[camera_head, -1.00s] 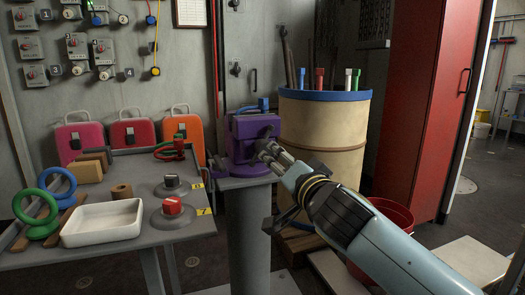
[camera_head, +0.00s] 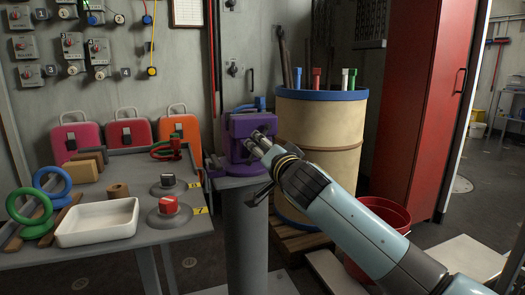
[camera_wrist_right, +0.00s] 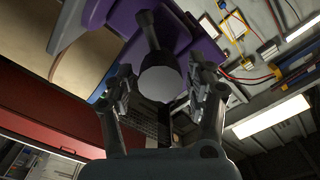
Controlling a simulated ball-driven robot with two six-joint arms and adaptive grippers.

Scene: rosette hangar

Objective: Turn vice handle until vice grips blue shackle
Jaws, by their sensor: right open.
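The purple vice (camera_head: 240,155) stands on a grey pedestal in the middle of the head view. The blue shackle (camera_head: 252,106) shows at the top of the vice; whether the jaws touch it cannot be told. My right gripper (camera_head: 256,143) is in front of the vice, its fingers pointing at the vice's face. In the right wrist view the gripper (camera_wrist_right: 163,92) is open, with a finger on each side of the dark vice handle (camera_wrist_right: 158,78), whose round grey end faces the camera. No firm contact shows. In the head view the gripper hides the handle. My left gripper is not seen.
A beige drum (camera_head: 318,130) with a blue rim stands close right of the vice. A grey table (camera_head: 120,249) with a white tray (camera_head: 97,236) and rings is at left. A red bucket (camera_head: 385,215) sits behind my right arm.

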